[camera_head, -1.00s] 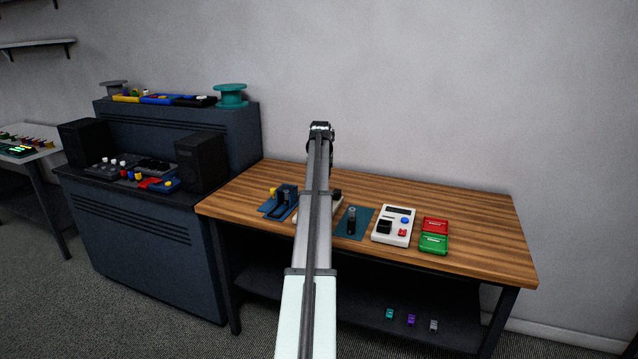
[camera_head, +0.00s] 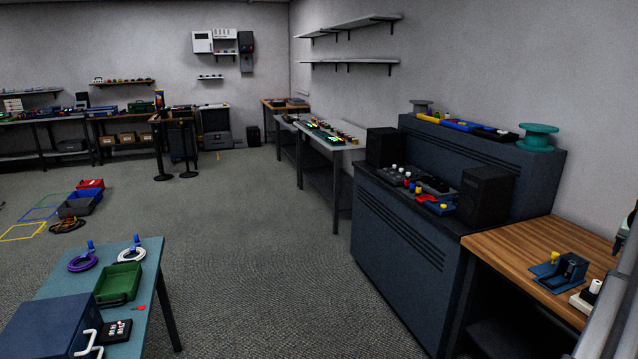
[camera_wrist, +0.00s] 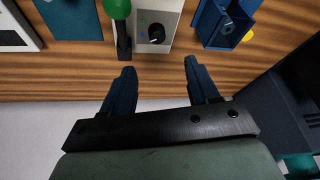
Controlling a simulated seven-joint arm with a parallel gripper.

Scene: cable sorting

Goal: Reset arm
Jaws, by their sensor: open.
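My gripper (camera_wrist: 159,72) is open and empty in the wrist view, its two dark blue fingers apart over the edge of the wooden workbench (camera_wrist: 70,82). Just beyond the fingertips are a pale box with a black knob (camera_wrist: 155,37), a green round-topped thing (camera_wrist: 117,9) and a blue fixture (camera_wrist: 222,28); the fingers look apart from them. In the head view part of my arm (camera_head: 610,310) shows at the right edge, over the wooden workbench (camera_head: 510,240). The fingers do not show there.
A dark console (camera_head: 400,250) with two black speakers adjoins the workbench. A blue-topped table (camera_head: 150,270) with a green bin (camera_head: 118,284) and coiled cables stands at lower left. The floor (camera_head: 240,220) between is open. A white wall lies behind the workbench.

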